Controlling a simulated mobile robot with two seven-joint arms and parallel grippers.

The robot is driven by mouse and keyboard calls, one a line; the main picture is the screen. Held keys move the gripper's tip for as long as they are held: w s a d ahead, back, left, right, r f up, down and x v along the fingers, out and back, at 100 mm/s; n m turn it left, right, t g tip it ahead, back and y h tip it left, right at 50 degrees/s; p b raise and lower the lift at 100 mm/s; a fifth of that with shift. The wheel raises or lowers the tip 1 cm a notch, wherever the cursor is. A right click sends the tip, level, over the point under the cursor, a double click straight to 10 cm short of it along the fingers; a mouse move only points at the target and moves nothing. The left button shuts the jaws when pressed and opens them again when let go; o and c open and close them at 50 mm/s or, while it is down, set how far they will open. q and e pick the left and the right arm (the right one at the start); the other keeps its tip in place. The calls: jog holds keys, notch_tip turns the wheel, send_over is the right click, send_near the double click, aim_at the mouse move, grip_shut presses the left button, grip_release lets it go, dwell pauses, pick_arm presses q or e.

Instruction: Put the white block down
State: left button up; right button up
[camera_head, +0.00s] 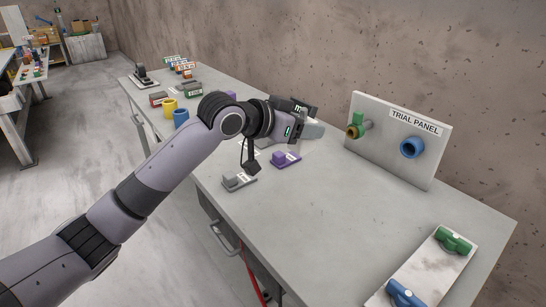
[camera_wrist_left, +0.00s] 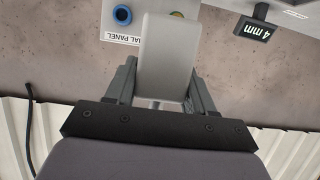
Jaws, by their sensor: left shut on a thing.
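My left gripper (camera_head: 305,118) is over the stone-grey table (camera_head: 330,220), left of the trial panel. In the left wrist view, its two fingers (camera_wrist_left: 162,80) are shut on the white block (camera_wrist_left: 166,50), one on each side. The block also shows in the head view as a pale piece (camera_head: 315,131) at the gripper's end, partly hidden by the gripper. I cannot tell from these views whether its underside touches the table. My right gripper is in neither view.
The upright trial panel (camera_head: 380,150) carries a green-and-brass fitting and a blue ring. A purple piece (camera_head: 286,159) and a grey piece (camera_head: 238,181) lie nearby. A slab with green and blue valves (camera_head: 430,272) is at front right. The middle front of the table is clear.

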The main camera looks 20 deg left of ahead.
pick_arm(q)
notch_tip(320, 180, down, 17)
jog(key=shift+f, duration=0.1)
dwell(0.3)
jog(key=shift+f, duration=0.2)
jog(key=o, duration=1.2)
jog(key=shift+r, duration=0.15)
jog(key=shift+a+r, duration=0.1)
jog(key=v, duration=1.2)
